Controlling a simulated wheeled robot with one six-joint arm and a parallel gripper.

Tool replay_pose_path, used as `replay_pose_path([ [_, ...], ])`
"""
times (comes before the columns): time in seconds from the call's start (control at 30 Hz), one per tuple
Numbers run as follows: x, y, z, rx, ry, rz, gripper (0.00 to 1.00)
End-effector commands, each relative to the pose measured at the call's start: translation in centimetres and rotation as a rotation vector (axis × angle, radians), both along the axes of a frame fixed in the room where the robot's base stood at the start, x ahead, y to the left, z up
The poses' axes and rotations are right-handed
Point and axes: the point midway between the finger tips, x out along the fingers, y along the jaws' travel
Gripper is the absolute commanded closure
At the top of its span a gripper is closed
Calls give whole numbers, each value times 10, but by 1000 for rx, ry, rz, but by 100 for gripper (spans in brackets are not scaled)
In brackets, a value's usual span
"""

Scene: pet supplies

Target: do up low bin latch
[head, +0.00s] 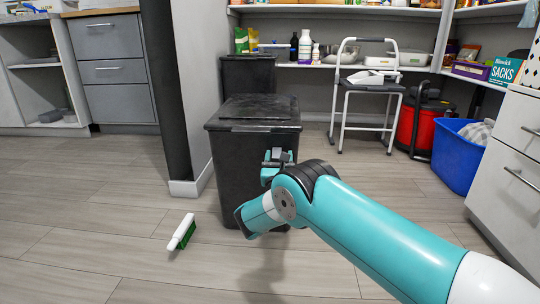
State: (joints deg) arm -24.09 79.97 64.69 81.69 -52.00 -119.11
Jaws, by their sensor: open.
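A low black bin (228,152) with a flat dark lid (253,112) stands on the floor in the middle of the head view. My gripper (278,157) is in front of the bin's upper front face, below the lid's front edge. It is open, and I cannot tell whether it touches the bin. The latch itself is not distinct; my gripper and arm cover part of the front face where it may be. The lid looks lowered onto the bin.
A second dark bin (247,75) stands behind. A green and white brush (182,232) lies on the floor at left. A wall end (189,90) rises close left of the bin.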

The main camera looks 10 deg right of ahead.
Motion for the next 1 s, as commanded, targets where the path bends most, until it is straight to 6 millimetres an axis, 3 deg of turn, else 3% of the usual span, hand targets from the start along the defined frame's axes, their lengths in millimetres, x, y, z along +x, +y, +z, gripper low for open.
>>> replay_pose_path([
  [0.17, 0, 9, -1, 1, 1, 10, 43],
  [0.4, 0, 10, -1, 1, 1, 12, 92],
  [0.47, 0, 0, -1, 0, 2, 4, 92],
  [1.0, -2, 8, 20, 47, 152, 8, 92],
])
